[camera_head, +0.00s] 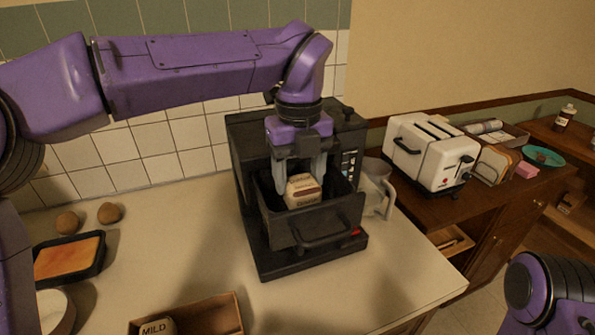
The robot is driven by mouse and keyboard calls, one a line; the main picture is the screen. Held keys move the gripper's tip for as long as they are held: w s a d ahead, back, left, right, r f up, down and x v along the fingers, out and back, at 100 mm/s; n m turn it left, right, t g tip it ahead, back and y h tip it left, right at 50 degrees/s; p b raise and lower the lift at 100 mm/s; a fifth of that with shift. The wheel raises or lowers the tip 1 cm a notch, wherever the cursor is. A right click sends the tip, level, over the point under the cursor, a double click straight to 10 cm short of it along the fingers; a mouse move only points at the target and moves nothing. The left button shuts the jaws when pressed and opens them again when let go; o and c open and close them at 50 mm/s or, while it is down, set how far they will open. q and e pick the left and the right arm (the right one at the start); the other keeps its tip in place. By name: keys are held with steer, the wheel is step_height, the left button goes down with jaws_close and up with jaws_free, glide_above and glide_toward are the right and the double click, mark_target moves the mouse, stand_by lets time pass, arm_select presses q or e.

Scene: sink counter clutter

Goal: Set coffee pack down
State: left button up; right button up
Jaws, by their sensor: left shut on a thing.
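The coffee pack (302,191) is a small cream and brown pack with dark lettering. My left gripper (303,175) points down from above and is shut on it. The pack is at the open top of a black drawer-like bin (312,224) with a front handle, on the front of a black machine (250,140). The pack's lower part is hidden by the bin's front wall, so I cannot tell whether it touches the bottom. My right arm shows at the lower right corner, but its gripper is out of view.
A cardboard box (215,318) holding a pack marked MILD (157,328) stands at the front. A dark tray (70,258) and two brown round things (110,213) are at left. A glass jug (378,190) and white toaster (430,152) are at right. The counter's right front is clear.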

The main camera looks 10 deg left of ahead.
mark_target(299, 177)
arm_select(q)
steer(key=shift+s+f+b, duration=0.15)
steer(key=shift+f+b, duration=0.1)
steer(key=shift+b, duration=0.05)
steer(key=o, duration=1)
steer(key=shift+r+p, duration=0.35)
steer(key=shift+r, duration=0.35)
step_height(299, 177, up, 11)
steer(key=shift+r+p, duration=0.1)
steer(key=shift+p, duration=0.5)
